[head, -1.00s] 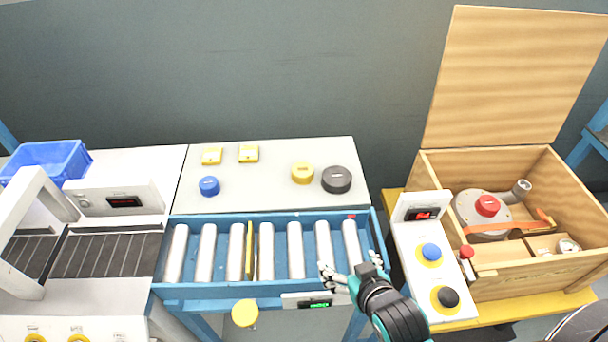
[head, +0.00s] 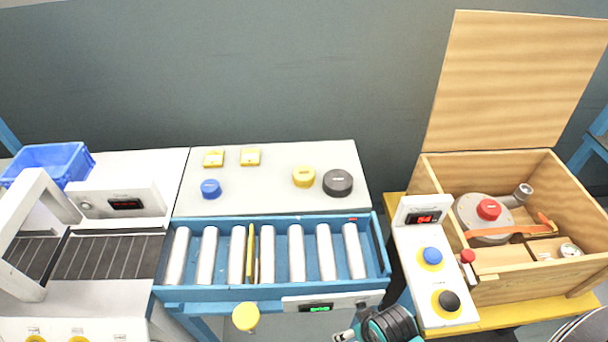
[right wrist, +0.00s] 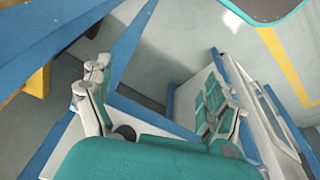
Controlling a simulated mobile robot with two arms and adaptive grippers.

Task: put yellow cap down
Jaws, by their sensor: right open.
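The yellow cap (head: 303,177) sits on the white bench top (head: 270,200) behind the roller conveyor, just left of a dark grey cap (head: 337,182). A blue cap (head: 210,188) stands farther left on the same top. My right gripper (head: 346,336) is at the bottom edge of the head view, in front of the conveyor and well away from the yellow cap. In the right wrist view its fingers (right wrist: 158,108) are spread with nothing between them. My left gripper is not in view.
The blue-framed roller conveyor (head: 382,250) lies between my right gripper and the bench top. A control box (head: 440,285) with blue and black buttons and an open wooden crate (head: 500,293) stand at the right. Two small yellow-edged blocks lie at the back. A yellow disc (head: 245,316) is in front.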

